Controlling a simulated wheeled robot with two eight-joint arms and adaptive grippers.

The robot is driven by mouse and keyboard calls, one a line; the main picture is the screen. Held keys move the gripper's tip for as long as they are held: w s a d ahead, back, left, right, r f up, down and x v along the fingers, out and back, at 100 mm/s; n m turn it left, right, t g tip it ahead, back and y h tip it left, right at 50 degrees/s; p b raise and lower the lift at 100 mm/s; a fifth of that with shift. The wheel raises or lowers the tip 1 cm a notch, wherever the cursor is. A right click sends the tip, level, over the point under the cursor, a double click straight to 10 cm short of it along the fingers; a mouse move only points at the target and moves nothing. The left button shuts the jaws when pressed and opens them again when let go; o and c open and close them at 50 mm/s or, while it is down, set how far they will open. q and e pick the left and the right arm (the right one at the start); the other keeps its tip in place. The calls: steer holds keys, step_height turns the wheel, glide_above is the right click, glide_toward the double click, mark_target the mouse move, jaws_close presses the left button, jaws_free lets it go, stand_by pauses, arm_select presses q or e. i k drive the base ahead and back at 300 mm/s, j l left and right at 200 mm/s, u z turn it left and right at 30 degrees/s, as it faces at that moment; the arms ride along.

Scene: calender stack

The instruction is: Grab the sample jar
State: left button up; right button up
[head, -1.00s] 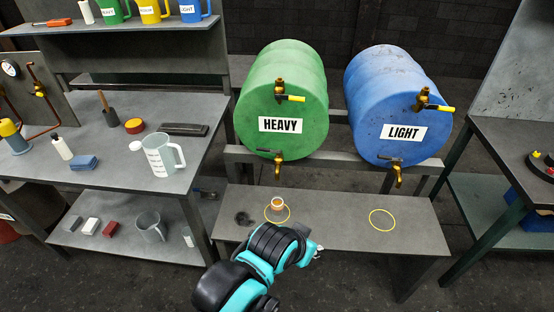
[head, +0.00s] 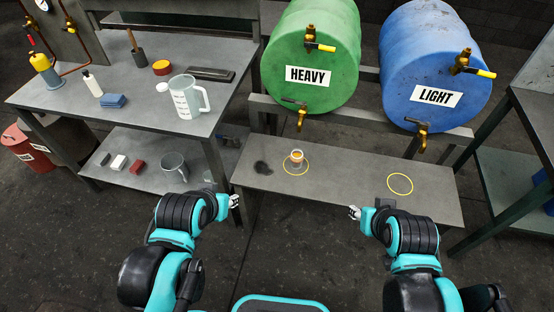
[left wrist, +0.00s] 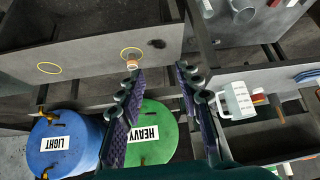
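The sample jar, a small clear jar with orange contents (head: 297,157), stands upright at the yellow ring on the low bench under the green HEAVY drum. It also shows in the left wrist view (left wrist: 132,62), just beyond the tip of one finger. My left gripper (head: 234,201) is in front of the bench's left end, left of the jar and apart from it. Its two fingers are spread with nothing between them in the left wrist view (left wrist: 157,76). My right gripper (head: 354,212) is near the bench's front edge, right of the jar; its fingers are too small to read.
The green drum (head: 311,60) and blue LIGHT drum (head: 437,65) have taps overhanging the low bench (head: 345,180). A second yellow ring (head: 400,184) on it is empty. A dark stain (head: 263,168) lies left of the jar. A workbench with a measuring jug (head: 188,97) stands left.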

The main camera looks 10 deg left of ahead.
mark_target(297, 158)
steer(key=i+j+u, duration=0.15)
steer(key=i+u, duration=0.15)
steer(key=i, duration=0.55)
